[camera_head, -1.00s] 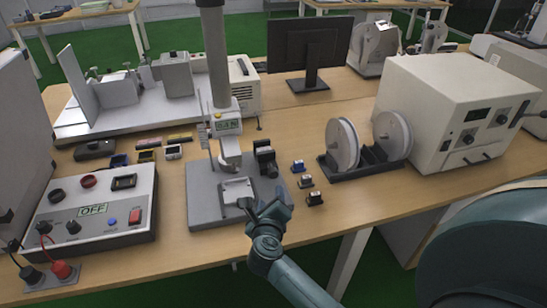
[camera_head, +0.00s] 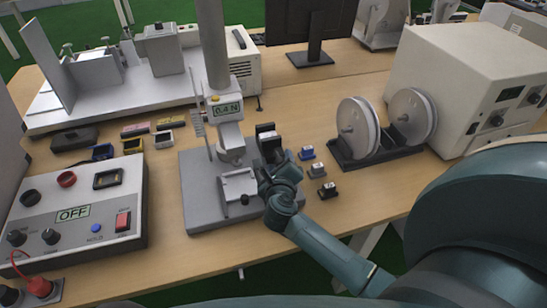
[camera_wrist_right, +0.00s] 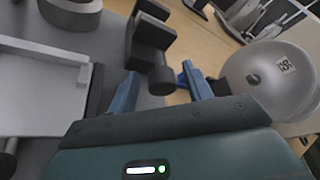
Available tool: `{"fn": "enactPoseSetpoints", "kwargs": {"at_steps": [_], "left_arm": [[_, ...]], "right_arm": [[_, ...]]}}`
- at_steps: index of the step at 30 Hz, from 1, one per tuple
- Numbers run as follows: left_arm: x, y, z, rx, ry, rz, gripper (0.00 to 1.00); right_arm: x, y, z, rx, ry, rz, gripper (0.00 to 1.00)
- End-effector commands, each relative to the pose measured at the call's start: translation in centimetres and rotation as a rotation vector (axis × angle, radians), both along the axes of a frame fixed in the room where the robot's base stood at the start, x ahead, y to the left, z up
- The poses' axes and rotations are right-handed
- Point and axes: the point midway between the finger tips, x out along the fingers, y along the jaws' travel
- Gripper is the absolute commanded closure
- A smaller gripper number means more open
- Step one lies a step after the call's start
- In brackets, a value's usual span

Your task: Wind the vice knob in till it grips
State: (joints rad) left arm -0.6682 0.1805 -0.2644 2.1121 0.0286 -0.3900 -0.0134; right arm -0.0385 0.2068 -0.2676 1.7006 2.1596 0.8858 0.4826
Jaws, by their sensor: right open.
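A small black vice (camera_head: 267,133) with two upright blocks stands at the right edge of the grey base plate (camera_head: 203,205) of a test stand. In the right wrist view the vice (camera_wrist_right: 150,35) has a round dark knob (camera_wrist_right: 161,80) on its near side. My right gripper (camera_head: 274,166) is in front of the vice and covers the knob in the head view. In the wrist view the right gripper (camera_wrist_right: 160,88) is open, its blue fingers to either side of the knob. Contact cannot be told. My left gripper is not in view.
A light grey fixture (camera_head: 236,184) with its own dark knob sits left of my right gripper. The stand's column (camera_head: 212,45) rises behind. Small blocks (camera_head: 317,171) and a twin-reel holder (camera_head: 375,160) stand to the right. A control box (camera_head: 85,205) reads OFF.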

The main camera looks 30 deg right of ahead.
Motion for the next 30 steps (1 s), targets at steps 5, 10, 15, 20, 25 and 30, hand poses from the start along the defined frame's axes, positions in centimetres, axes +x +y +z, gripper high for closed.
{"fn": "enactPoseSetpoints", "kwargs": {"at_steps": [5,10,15,20,25,30], "left_arm": [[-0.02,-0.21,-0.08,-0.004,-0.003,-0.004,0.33],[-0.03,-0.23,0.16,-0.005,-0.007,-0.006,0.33],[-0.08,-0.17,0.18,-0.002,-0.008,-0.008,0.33],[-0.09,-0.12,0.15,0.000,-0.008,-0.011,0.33],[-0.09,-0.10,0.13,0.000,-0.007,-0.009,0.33],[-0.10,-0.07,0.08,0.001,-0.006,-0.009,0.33]], "right_arm": [[-0.04,-0.37,-0.20,-0.001,-0.001,-0.001,0.50],[-0.02,-0.37,-0.15,-0.001,-0.001,-0.001,0.50],[-0.02,-0.35,-0.15,-0.001,-0.001,-0.001,0.60],[-0.01,-0.33,-0.15,0.000,0.000,0.000,0.73],[-0.01,-0.33,-0.15,0.000,0.000,0.000,0.87],[0.00,-0.33,-0.13,0.001,-0.001,0.000,0.94]]}}
